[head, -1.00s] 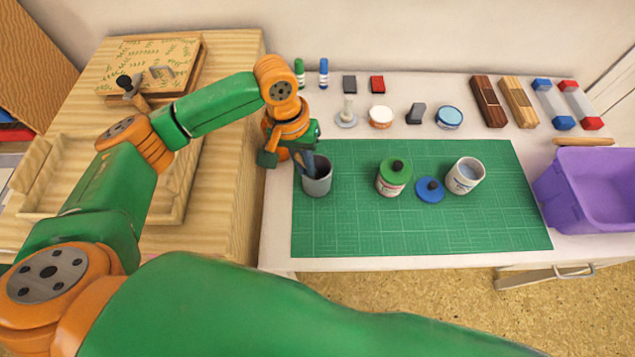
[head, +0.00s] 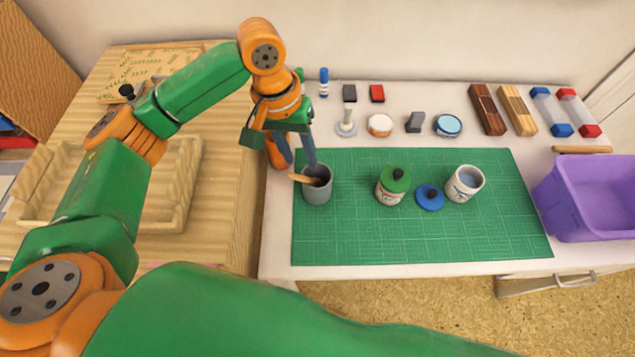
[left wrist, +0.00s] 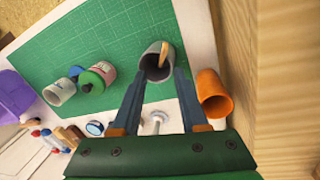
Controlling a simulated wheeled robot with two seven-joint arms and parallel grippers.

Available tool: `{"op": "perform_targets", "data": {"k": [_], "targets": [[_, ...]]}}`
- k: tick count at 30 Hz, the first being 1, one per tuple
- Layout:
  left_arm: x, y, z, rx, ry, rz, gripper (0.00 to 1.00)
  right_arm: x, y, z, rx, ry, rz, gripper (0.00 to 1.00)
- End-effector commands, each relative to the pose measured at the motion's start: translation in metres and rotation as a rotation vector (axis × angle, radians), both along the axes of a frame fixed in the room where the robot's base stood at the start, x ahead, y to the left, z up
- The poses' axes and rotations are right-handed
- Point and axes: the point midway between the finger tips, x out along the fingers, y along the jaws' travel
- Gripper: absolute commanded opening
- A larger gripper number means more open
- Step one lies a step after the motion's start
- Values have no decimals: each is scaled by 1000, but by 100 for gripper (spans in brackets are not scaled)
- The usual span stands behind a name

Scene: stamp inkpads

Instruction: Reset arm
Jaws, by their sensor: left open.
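My left gripper (head: 299,162) is open, pointing down just above the grey cup (head: 317,193) at the left edge of the green mat (head: 400,235). A wooden stick (head: 303,178) leans in the cup and sticks out over its rim. In the left wrist view, the two blue-grey fingers of the left gripper (left wrist: 160,78) are spread, with the grey cup (left wrist: 154,72) and stick (left wrist: 164,54) beyond and between their tips. Nothing is held between them. An orange cup (left wrist: 212,95) stands beside the right finger; in the head view it is mostly hidden. My right gripper is not in view.
On the mat are a green-lidded jar (head: 393,187), a blue lid (head: 430,197) and an open white jar (head: 464,184). Stamps, pads and blocks line the back. A purple bin (head: 590,200) is at right, a wooden tray (head: 185,190) at left. The mat's front is clear.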

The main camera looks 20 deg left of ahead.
Motion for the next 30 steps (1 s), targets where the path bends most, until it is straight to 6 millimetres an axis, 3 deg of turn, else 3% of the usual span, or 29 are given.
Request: {"op": "perform_targets", "data": {"k": [14, 21, 30], "targets": [[0, 1, 8, -1, 1, 0, 44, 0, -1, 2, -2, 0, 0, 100], [0, 1, 61, -1, 1, 0, 44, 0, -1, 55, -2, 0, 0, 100], [0, 1, 99, -1, 1, 0, 44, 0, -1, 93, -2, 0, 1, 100]]}}
